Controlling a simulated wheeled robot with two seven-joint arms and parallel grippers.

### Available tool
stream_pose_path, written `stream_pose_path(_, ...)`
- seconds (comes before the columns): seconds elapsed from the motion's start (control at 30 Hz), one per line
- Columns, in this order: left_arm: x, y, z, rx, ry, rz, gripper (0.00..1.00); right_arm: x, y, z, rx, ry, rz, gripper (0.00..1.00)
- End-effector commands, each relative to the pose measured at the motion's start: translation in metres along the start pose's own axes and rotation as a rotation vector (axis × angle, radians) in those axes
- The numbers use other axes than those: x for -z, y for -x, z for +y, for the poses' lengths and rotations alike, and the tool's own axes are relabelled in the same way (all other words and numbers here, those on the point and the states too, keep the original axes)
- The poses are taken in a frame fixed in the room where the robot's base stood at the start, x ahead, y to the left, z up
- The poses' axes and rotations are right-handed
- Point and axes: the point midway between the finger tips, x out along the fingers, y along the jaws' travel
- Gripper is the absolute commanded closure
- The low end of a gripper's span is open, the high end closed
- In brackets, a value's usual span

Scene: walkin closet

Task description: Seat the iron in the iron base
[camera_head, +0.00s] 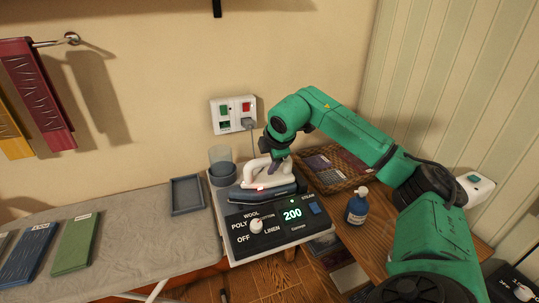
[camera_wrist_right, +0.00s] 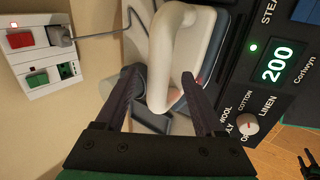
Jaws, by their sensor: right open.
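The iron (camera_head: 268,189) has a white looped handle and a dark blue-grey body. It lies on the rear part of the iron base (camera_head: 240,244), a dark-topped station with a dial and a lit "200" display. I cannot tell whether it sits fully in its place there. My right gripper (camera_head: 276,163) is at the iron's handle from above. In the right wrist view, its two dark fingers (camera_wrist_right: 160,88) are apart, with the white handle (camera_wrist_right: 163,58) between them. The gripper hides part of the iron.
A clear cup (camera_head: 221,158) stands behind the base, near the wall socket (camera_head: 234,114) with its cord. A grey tray (camera_head: 187,194) lies on the ironing board (camera_head: 135,225) to the left. A wicker basket (camera_head: 340,168) and blue bottle (camera_head: 357,206) stand to the right.

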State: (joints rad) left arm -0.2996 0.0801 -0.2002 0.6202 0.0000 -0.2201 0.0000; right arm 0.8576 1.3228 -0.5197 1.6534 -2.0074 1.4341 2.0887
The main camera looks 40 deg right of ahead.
Motion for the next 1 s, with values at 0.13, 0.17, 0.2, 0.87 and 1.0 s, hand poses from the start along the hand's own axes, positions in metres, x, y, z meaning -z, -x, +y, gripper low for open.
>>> stream_pose_path(0.13, -0.001, -0.005, 0.0, 0.0, 0.0, 0.0, 0.3, 0.0, 0.02, 0.001, -0.008, -0.001, 0.002, 0.29)
stream_pose_path(0.17, -0.001, -0.007, 0.0, 0.0, 0.0, 0.0, 0.3, 0.0, 0.027, 0.001, -0.01, 0.0, 0.001, 0.29)
stream_pose_path(0.2, -0.001, -0.008, 0.0, 0.0, 0.0, 0.0, 0.3, 0.0, 0.038, 0.001, -0.01, -0.001, 0.002, 0.29)
stream_pose_path(0.87, -0.001, -0.005, 0.0, 0.0, 0.0, -0.001, 0.3, 0.0, 0.148, 0.001, -0.009, -0.001, 0.002, 0.29)
stream_pose_path(1.0, -0.001, -0.005, 0.0, 0.0, 0.0, -0.001, 0.3, 0.0, 0.147, 0.001, -0.009, -0.001, 0.002, 0.29)
